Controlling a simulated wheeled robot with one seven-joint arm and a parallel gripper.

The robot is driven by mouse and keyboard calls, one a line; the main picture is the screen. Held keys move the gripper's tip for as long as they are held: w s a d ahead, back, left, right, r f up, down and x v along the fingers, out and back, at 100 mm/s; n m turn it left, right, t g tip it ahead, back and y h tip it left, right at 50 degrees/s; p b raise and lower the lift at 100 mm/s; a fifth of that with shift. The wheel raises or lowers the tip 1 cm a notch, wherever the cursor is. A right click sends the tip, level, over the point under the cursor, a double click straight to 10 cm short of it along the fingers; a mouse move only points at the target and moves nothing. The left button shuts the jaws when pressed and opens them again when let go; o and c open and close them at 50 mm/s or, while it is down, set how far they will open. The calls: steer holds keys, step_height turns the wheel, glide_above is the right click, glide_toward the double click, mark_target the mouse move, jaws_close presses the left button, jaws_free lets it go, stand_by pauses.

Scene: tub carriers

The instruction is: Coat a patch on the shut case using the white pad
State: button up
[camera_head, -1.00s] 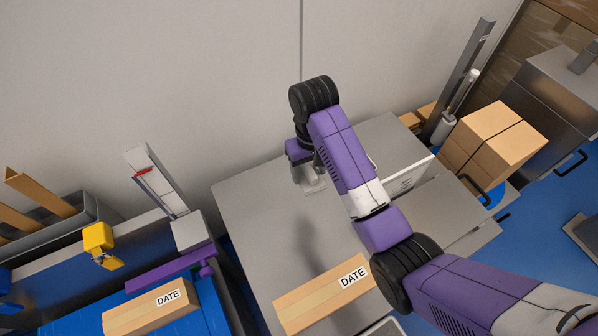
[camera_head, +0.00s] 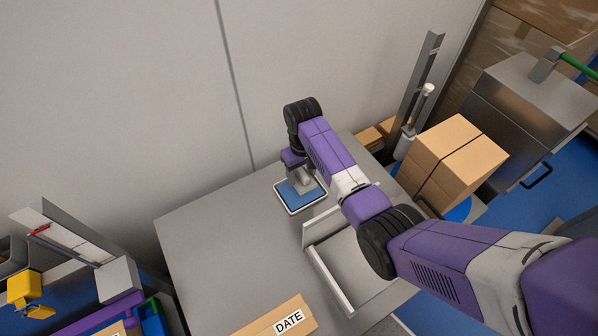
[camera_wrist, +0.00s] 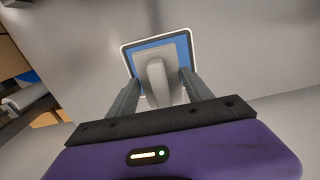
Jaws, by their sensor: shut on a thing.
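My gripper (camera_head: 303,174) is shut on the white pad (camera_head: 304,184) by its upright handle. In the wrist view both fingers (camera_wrist: 158,84) flank the pale handle of the pad (camera_wrist: 155,70). The pad is over a blue-surfaced tray with a white rim (camera_head: 289,208), near the back of the grey table; the tray also shows in the wrist view (camera_wrist: 126,47). I cannot tell whether the pad touches the blue surface. A shut cardboard case (camera_head: 262,328) with a DATE label lies at the table's front edge, partly cut off by the picture.
Taped cartons (camera_head: 455,160) stand at the right. Another DATE case (camera_head: 110,330) is at the lower left. The table's left half (camera_head: 215,245) is clear.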

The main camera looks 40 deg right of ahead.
mark_target(301, 183)
steer(key=shift+w+d, duration=0.1)
steer(key=shift+w, duration=0.1)
steer(key=shift+f, duration=0.1)
step_height(301, 183, down, 6)
steer(key=b, duration=0.5)
steer(key=shift+b, duration=0.4)
steer(key=shift+f, duration=0.5)
stand_by(1.9)
steer(key=shift+r, duration=0.15)
step_height(301, 183, up, 7)
steer(key=p, duration=0.6)
stand_by(0.9)
